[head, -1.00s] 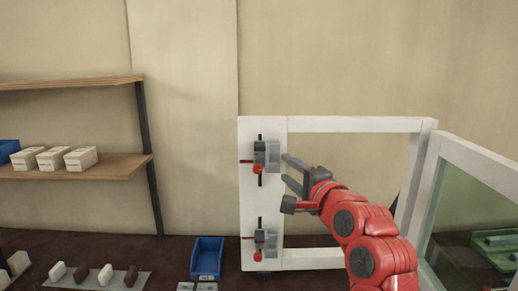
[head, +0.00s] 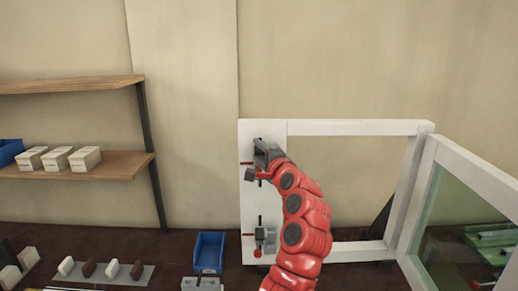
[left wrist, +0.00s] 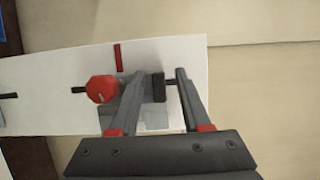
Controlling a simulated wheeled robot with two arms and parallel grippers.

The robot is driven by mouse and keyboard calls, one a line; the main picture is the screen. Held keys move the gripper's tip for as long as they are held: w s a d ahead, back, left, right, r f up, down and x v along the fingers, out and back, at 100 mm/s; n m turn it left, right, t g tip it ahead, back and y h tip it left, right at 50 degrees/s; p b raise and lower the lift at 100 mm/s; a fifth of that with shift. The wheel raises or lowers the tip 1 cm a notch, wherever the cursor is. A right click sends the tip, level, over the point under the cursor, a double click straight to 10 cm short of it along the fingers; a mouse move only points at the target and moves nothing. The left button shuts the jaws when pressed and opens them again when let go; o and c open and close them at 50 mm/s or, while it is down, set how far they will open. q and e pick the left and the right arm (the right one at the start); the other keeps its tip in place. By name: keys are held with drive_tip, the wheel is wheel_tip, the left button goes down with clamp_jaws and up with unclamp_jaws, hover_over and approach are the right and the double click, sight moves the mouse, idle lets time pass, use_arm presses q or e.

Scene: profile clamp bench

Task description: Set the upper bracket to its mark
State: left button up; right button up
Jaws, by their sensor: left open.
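The upper bracket is a grey clamp with a red knob on the white upright profile, mostly hidden behind my left gripper (head: 262,158) in the head view. In the left wrist view the grey upper bracket (left wrist: 152,113) sits between the two open fingers of my left gripper (left wrist: 156,76). Its red knob (left wrist: 102,89) is outside the left finger. I cannot tell whether the fingers touch the bracket. A red mark line (left wrist: 117,55) on the white profile is near the bracket; it also shows in the head view (head: 246,163). My right gripper is not in view.
A lower bracket (head: 265,236) sits below on the same white frame (head: 350,127). A glazed panel (head: 470,160) stands at the right. A blue bin (head: 209,252) and several small blocks are on the dark bench. A wooden shelf (head: 120,166) is at the left.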

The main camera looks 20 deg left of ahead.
use_arm(q)
clamp_jaws()
drive_tip(key=shift+f, duration=0.1)
idle(1.4)
